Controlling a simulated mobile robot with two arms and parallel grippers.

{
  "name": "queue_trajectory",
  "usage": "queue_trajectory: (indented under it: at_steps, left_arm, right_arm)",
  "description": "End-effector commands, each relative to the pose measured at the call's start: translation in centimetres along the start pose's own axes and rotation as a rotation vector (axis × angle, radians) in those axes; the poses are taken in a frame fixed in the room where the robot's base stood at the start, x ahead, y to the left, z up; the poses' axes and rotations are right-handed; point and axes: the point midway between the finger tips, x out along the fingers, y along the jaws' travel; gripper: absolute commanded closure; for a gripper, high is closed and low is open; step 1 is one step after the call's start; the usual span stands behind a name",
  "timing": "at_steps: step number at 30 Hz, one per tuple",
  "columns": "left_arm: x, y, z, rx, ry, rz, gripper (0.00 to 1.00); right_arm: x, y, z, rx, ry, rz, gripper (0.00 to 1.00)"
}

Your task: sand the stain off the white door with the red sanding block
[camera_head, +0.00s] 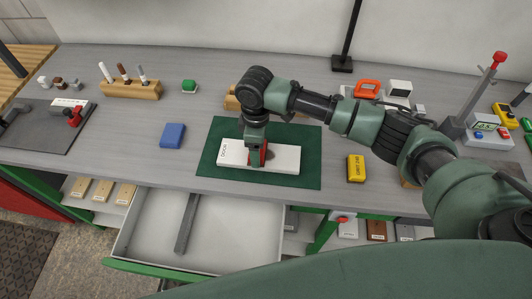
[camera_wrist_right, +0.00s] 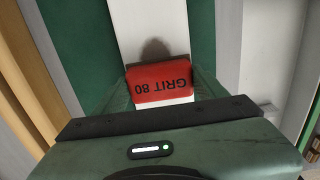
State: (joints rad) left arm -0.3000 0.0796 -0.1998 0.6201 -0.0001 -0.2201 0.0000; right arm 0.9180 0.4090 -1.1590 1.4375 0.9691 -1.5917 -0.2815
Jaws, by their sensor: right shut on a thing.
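The white door (camera_head: 286,161) lies flat on a green mat (camera_head: 308,140) on the bench; it also shows in the wrist view (camera_wrist_right: 148,18). A dark brownish stain (camera_wrist_right: 155,48) is on the door, just beyond the block in the wrist view. My right gripper (camera_head: 257,156) is shut on the red sanding block (camera_wrist_right: 160,82), marked GRIT 80, over the middle of the door. In the head view the gripper hides much of the block. I cannot tell whether the block touches the door. My left gripper is not in view.
A blue block (camera_head: 172,135) lies left of the mat and a yellow block (camera_head: 357,168) lies right of it. An open drawer (camera_head: 235,235) juts out in front. Bare bench lies around the mat.

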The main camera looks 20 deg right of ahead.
Motion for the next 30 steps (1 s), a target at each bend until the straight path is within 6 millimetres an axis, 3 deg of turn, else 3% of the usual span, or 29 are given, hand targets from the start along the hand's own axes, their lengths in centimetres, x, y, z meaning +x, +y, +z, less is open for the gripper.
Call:
queue_trajectory:
  at_steps: [30]
  left_arm:
    - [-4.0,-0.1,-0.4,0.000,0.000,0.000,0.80]
  right_arm:
    - [-0.1,0.0,4.5,0.003,-0.007,-0.002,0.60]
